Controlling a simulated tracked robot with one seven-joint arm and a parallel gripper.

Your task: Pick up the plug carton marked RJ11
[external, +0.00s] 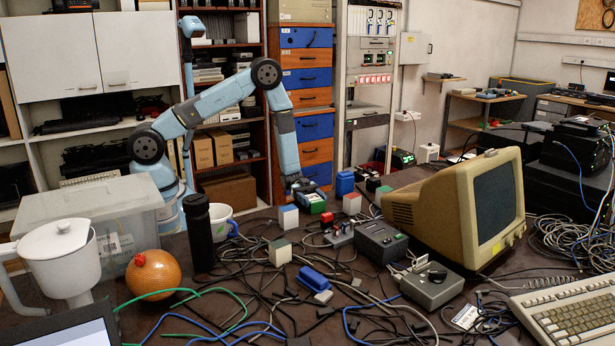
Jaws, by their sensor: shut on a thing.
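My gripper (309,196) is at the end of the blue arm, pointing down over the back middle of the table. It is shut on a small carton (316,208) with a green part showing; the fingers hide much of it. Similar small white cartons stand nearby: one with a blue top (288,217) just left of my gripper, one with a red top (351,203) to its right, and one with a grey-green top (280,252) nearer the camera. The markings are too small to read, so I cannot tell which is RJ11.
Tangled cables cover the middle of the table. A black cylinder (197,232) and a white mug (221,221) stand left of my gripper. A grey box (381,240) and a beige monitor (462,205) stand to the right. A blue stapler-like thing (313,278) lies in front.

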